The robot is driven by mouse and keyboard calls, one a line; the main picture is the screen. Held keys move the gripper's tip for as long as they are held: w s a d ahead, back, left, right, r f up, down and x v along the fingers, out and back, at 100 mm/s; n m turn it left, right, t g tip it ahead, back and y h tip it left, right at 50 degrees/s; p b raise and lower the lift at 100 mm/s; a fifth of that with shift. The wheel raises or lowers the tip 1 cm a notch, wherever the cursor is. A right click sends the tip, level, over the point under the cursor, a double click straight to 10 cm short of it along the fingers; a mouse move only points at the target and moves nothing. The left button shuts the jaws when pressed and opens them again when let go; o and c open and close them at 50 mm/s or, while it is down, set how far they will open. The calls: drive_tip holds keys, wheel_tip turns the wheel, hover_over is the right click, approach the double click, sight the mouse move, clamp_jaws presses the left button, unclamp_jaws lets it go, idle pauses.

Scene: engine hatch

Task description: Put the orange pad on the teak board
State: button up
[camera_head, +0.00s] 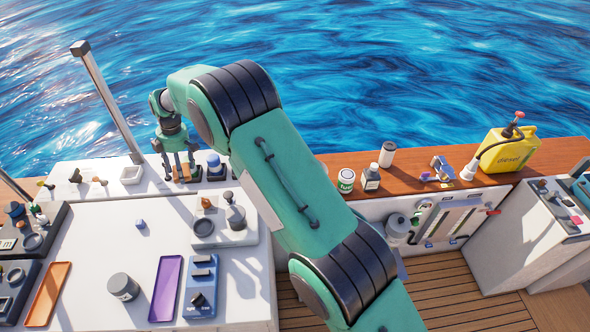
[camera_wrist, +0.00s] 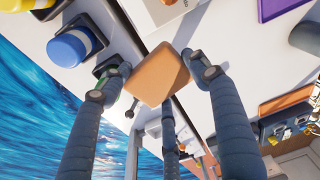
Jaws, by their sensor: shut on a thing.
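In the head view my gripper (camera_head: 181,168) points down at the back edge of the white counter, left of a blue-capped jar (camera_head: 214,162). The pad shows there only as a small brownish patch between the fingers. I cannot tell whether it touches the surface below. A long teak-coloured wooden top (camera_head: 425,188) runs along the back right; I cannot tell whether it is the teak board.
An orange tray (camera_head: 47,293), a purple tray (camera_head: 166,288) and a dark round jar (camera_head: 123,287) lie on the white counter. Water lies beyond the back edge.

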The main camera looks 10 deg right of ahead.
drive_tip(key=w+d+b, duration=0.1)
drive_tip(key=w+d, duration=0.3)
drive_tip(key=d, duration=1.1)
drive_tip(key=w+d+b, duration=0.1)
drive_tip(key=w+d, duration=0.2)
drive_tip(key=d, duration=1.1)
drive_tip(key=w+d+b, duration=0.1)
drive_tip(key=w+d, duration=0.3)
drive_tip(key=d, duration=1.1)
drive_tip(key=s+d+n+b, duration=0.1)
drive_tip(key=s+d, duration=0.4)
drive_tip(key=d, duration=0.9)
drive_tip(key=s+d+b, duration=0.1)
drive_tip(key=s+d, duration=0.4)
drive_tip(key=d, duration=0.9)
drive_tip(key=s+d+n, duration=0.1)
drive_tip(key=s+d, duration=0.4)
drive_tip(key=d, duration=1)
wheel_tip(320, 180, down, 23)
drive_tip(key=shift+a, duration=0.25)
drive_tip(key=shift+w+d+f+b, duration=0.25)
drive_tip(key=shift+w+d, duration=0.8)
drive_tip(key=shift+w, duration=1.4)
drive_tip(key=shift+w+d+f+b, duration=0.25)
drive_tip(key=shift+w+d, duration=0.85)
drive_tip(key=shift+w, duration=1.35)
drive_tip(key=shift+w+d+f+b, duration=0.25)
drive_tip(key=shift+w+d, duration=0.8)
drive_tip(key=shift+w, duration=1.4)
drive_tip(key=shift+f, duration=0.1)
